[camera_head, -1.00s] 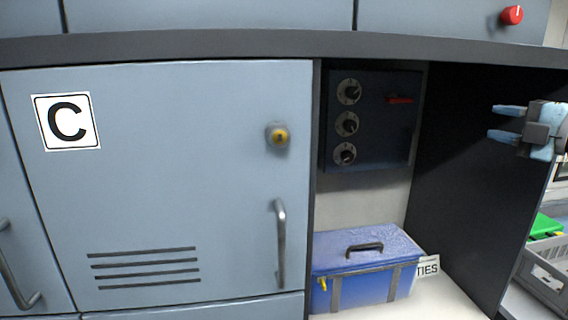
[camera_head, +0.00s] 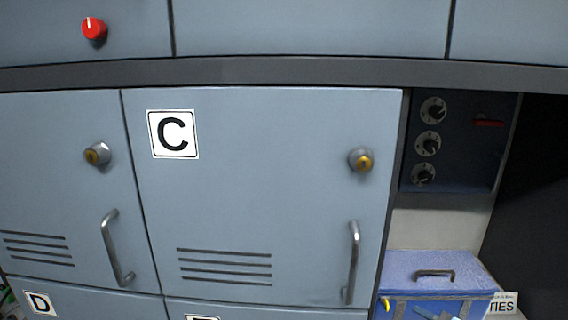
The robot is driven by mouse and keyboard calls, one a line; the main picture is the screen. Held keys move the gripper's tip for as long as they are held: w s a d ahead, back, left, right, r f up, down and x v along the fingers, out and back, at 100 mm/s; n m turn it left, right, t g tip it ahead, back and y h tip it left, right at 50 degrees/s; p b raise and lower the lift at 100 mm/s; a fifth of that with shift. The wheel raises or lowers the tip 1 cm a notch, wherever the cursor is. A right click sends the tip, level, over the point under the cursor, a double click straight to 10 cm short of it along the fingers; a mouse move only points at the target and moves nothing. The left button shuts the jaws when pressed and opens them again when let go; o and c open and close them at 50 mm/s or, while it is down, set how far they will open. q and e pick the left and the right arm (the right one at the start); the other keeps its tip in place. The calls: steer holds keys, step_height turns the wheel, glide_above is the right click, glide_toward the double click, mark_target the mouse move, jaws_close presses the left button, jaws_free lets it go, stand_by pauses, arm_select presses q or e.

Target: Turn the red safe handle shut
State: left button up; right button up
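The dark blue safe (camera_head: 455,158) is set in the open bay at the right, under the grey ledge. Its red handle (camera_head: 489,122) lies roughly horizontal on the right part of its front. Several black dials (camera_head: 428,144) run down its left side. The handle is small in view, so its exact latch state cannot be told. Neither of my grippers can be made out in the head view now.
The locker door marked C (camera_head: 263,220) fills the middle, with a yellow-centred lock (camera_head: 361,161) and a bar handle (camera_head: 352,262). A blue box (camera_head: 433,268) stands below the safe. A red knob (camera_head: 94,29) is at upper left.

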steer(key=s+a+f+m+g+h+p, duration=0.1)
steer(key=s+a+f+m, duration=0.4)
steer(key=s+f, duration=0.5)
steer(key=s+a+f+m+g+h+p, duration=0.1)
steer(key=s+a+f+m, duration=0.4)
steer(key=s+f, duration=0.5)
steer(key=s+m+g+h, duration=0.1)
steer(key=h, duration=0.1)
steer(key=shift+s+f+h, duration=0.3)
steer(key=shift+s+h, duration=0.1)
steer(key=shift+o, duration=0.2)
